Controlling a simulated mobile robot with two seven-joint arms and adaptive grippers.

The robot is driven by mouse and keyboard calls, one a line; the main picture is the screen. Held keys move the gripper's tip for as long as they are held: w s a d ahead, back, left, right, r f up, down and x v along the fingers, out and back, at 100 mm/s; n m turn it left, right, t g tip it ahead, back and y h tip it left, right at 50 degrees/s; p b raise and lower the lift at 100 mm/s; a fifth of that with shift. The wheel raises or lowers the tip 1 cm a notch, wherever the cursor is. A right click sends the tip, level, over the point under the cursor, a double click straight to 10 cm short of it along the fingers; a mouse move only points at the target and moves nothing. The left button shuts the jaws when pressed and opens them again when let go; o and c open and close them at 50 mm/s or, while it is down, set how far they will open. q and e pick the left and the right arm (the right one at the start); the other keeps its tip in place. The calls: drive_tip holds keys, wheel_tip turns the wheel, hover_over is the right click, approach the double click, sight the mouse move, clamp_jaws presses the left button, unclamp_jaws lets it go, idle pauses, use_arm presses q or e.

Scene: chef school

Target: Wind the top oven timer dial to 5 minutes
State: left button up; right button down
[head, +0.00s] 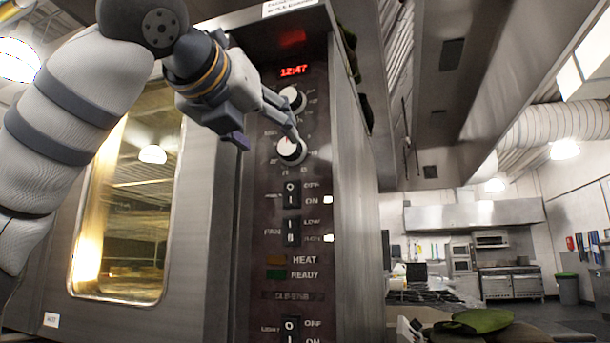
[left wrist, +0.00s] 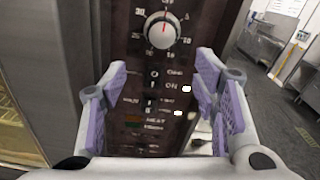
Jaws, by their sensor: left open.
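The oven's control panel has two round dials in the head view. The lower dial (head: 291,150) sits above the OFF/ON switch; the upper dial (head: 292,97) is just below the red clock display. In the left wrist view the numbered timer dial (left wrist: 161,31) has a white face. Its red mark points about straight up, left of the 5. My left gripper (head: 268,138) is in front of the panel by the dials, partly covering the lower one. In the left wrist view the gripper (left wrist: 163,80) is open and empty, with the dial beyond and above its fingertips.
The oven door window (head: 125,200) is left of the panel. Rocker switches (head: 291,195) and indicator lights (head: 277,267) are below the dials. Open kitchen space lies to the right, with a green object (head: 480,320) low in the head view.

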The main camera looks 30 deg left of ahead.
sight(287, 147)
use_arm(q)
drive_tip(key=x, duration=0.2)
drive_tip(key=r+x, duration=0.1)
drive_tip(key=x, duration=0.5)
drive_tip(key=shift+w+r, duration=0.1)
drive_tip(key=shift+r, duration=0.3)
drive_tip(key=shift+w+a+f, duration=0.1)
drive_tip(key=shift+w+f, duration=0.05)
drive_tip(key=shift+w, duration=0.4)
drive_tip(key=c, duration=1.2)
